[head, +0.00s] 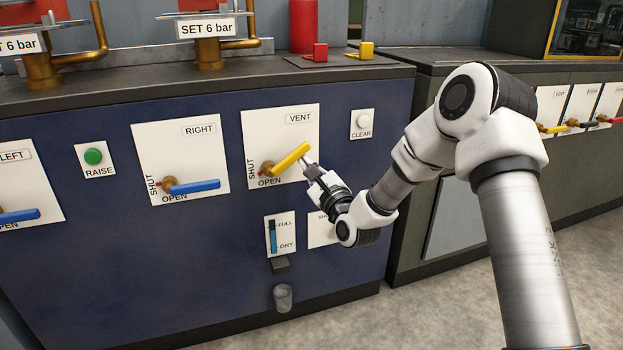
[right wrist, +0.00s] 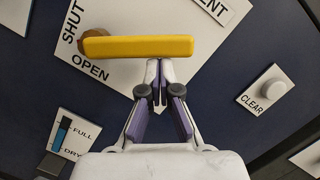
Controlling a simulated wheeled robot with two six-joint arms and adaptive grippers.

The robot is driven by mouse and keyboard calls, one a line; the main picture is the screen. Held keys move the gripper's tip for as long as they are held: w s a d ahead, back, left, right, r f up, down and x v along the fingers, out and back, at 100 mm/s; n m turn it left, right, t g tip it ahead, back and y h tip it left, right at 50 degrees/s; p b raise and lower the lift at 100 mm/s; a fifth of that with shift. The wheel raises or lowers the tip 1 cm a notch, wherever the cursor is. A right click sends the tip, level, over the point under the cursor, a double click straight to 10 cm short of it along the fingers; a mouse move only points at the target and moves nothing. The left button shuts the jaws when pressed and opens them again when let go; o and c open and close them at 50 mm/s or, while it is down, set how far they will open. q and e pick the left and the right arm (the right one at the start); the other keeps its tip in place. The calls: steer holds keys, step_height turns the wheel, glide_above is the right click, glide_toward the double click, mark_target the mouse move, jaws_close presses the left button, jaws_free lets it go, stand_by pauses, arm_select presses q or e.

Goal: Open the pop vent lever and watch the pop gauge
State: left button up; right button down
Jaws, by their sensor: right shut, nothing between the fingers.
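The yellow vent lever (head: 291,158) is on a white plate marked VENT (head: 310,128), with SHUT at its left and OPEN below. It slants up to the right from a brass pivot; it also spans the right wrist view (right wrist: 138,46). My right gripper (head: 308,162) is shut and empty, its fingertips (right wrist: 157,66) at the lever's lower edge near the outer end. I cannot tell whether they touch it. No label reading "pop" is legible, and I cannot tell which gauge is meant. My left gripper is out of view.
A blue FULL/DRY level strip (head: 273,236) is below the vent plate, with a cup (head: 283,298) under it. A white CLEAR button (head: 363,121) is to the right. Blue levers are at the left; the lever marked RIGHT (head: 194,187) is nearest.

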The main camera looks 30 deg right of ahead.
mark_target(297, 148)
steer(key=r+n+p, duration=0.1)
steer(key=n+p, duration=0.1)
steer(key=a+r+n+y+p, duration=0.1)
steer(key=r+n+p, duration=0.1)
steer(key=n, duration=0.1)
steer(key=a+r+n+g+p, duration=0.1)
steer(key=n+p, duration=0.1)
steer(key=shift+w+a+r+y+p, duration=0.2)
steer(key=shift+w+r+y+p, duration=0.1)
steer(key=shift+r+y+p, duration=0.1)
steer(key=shift+w+a+r+n+g+p, duration=0.15)
steer(key=shift+a+r+n+g+p, duration=0.1)
steer(key=shift+a+n+p, duration=0.6)
steer(key=shift+w+a+r+n+g+p, duration=0.2)
steer(key=shift+a+n+p, duration=0.35)
steer(key=shift+n, duration=0.4)
steer(key=shift+d, duration=0.15)
